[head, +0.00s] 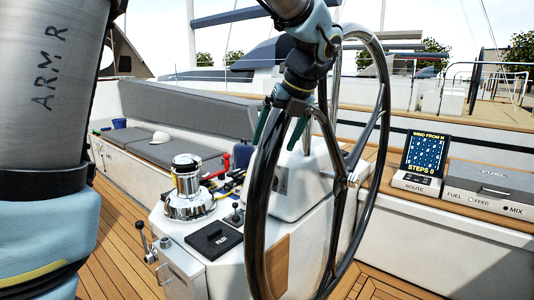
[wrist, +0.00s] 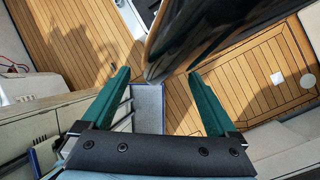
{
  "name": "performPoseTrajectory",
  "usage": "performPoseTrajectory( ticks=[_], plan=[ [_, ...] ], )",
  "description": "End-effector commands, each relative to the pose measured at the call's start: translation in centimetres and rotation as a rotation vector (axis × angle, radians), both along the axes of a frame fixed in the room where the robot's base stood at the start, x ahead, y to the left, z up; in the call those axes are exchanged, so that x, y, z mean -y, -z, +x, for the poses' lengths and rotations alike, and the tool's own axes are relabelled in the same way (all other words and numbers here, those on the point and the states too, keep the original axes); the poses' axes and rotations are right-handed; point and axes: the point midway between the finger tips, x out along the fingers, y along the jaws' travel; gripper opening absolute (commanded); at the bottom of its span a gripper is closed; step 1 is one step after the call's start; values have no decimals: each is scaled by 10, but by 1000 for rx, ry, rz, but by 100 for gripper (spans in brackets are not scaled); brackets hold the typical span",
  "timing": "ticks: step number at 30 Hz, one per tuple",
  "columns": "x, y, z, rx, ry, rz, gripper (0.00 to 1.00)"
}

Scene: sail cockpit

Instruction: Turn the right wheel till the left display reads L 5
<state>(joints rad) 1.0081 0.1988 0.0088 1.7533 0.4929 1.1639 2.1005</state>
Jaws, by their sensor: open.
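One large black steering wheel (head: 258,215) stands in the middle of the head view, on a white pedestal. It is the only wheel in view, and I cannot tell from the frames whether it is the right one. My gripper (head: 275,143) is at the upper near side of its rim, with green fingers pointing down. In the wrist view the fingers of my gripper (wrist: 158,74) are apart, and the dark wheel rim (wrist: 180,35) lies between and beyond their tips. I cannot tell whether they touch it. No display reading L and a number is visible.
A screen reading "WIND FROM N" and "STEPS 0" (head: 425,155) stands at the right, beside a grey box marked FUEL (head: 490,190). Grey cushioned seats (head: 180,155) lie behind.

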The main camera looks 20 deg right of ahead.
Motion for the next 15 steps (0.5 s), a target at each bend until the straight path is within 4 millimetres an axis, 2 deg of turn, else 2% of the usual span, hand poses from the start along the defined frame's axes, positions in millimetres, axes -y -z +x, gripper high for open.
performPoseTrajectory(
  ticks=[6,15],
  plan=[
    [-7,32,15,-2,-1,2,94],
    [-10,49,22,0,-1,0,94]
  ],
)
